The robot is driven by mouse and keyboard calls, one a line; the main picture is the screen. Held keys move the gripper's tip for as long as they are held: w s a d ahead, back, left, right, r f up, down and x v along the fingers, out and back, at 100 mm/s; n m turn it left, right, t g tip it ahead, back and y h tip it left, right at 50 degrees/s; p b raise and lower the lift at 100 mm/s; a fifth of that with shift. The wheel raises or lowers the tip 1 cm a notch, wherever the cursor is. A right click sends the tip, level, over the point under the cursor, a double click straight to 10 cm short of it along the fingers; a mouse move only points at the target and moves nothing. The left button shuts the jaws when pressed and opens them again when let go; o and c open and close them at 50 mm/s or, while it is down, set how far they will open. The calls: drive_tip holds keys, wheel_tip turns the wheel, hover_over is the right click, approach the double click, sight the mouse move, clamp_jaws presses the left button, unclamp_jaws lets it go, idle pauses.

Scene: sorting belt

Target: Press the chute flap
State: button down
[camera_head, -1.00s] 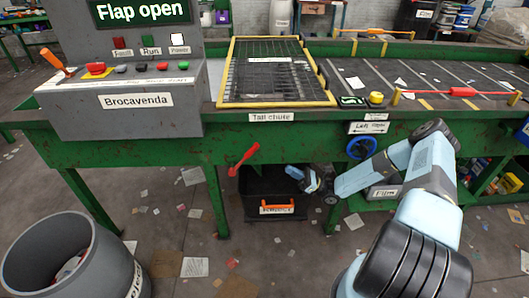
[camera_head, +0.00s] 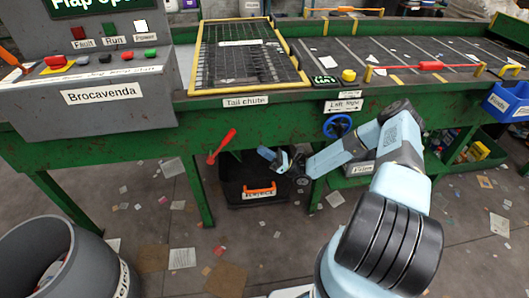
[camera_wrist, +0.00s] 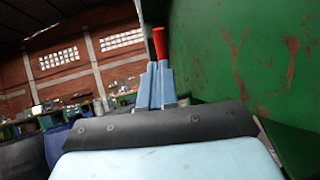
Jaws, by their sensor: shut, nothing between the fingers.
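The tail chute's flap (camera_head: 247,50) is a dark mesh panel in a yellow frame on the green belt table. Below its "Tail chute" label, a red lever (camera_head: 222,146) slants out from the table's front. My gripper (camera_head: 268,154) is right of the lever in the head view, low under the table edge, with an apparent gap between them. In the wrist view my shut light blue fingers (camera_wrist: 156,85) point toward the red lever (camera_wrist: 159,43), whose lower part they hide. I cannot tell there whether they touch. The sign (camera_head: 90,5) is cut off; "open" is partly readable.
A black reject bin (camera_head: 233,183) with an orange handle stands below my gripper. The grey control box (camera_head: 90,95) is at left, above a grey barrel (camera_head: 60,262). A blue handwheel (camera_head: 337,126) is at right. The green table side (camera_wrist: 235,60) is close right in the wrist view.

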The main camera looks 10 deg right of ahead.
drive_tip(key=x, duration=1)
drive_tip(key=shift+a+r, duration=0.25)
drive_tip(key=shift+w+d+r, duration=0.1)
drive_tip(key=shift+w, duration=0.1)
